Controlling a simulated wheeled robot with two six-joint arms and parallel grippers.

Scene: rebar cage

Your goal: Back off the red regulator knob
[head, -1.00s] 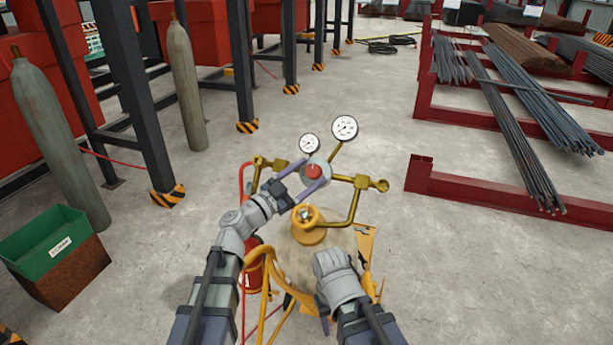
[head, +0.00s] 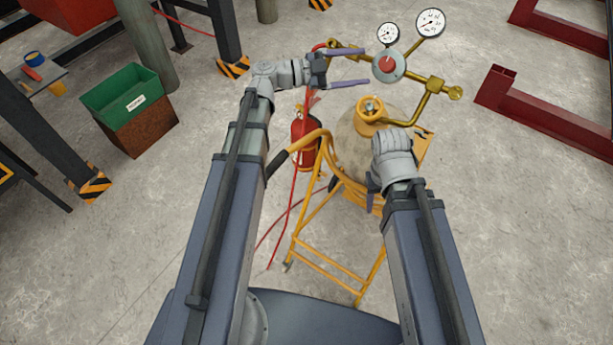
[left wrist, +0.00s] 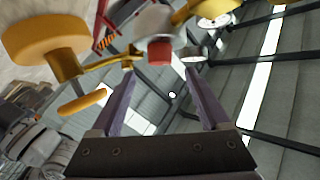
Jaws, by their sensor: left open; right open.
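The red regulator knob (head: 386,67) sits on the front of the round grey regulator body (head: 397,75), above the tank (head: 362,145) with its yellow valve wheel (head: 370,110). My left gripper (head: 368,67) is open and empty, its fingertips just left of the regulator and apart from the knob. In the left wrist view the knob (left wrist: 159,53) shows beyond the two spread fingers (left wrist: 158,80), roughly in line with the gap between them. My right gripper (head: 371,192) is low beside the tank, mostly hidden behind its own wrist; no object shows in it.
Two white dial gauges (head: 431,22) stand above the regulator, and brass pipes (head: 430,88) reach out right. A yellow cart frame (head: 325,265) carries the tank. A red extinguisher (head: 304,140) and red hose are close to my left arm.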

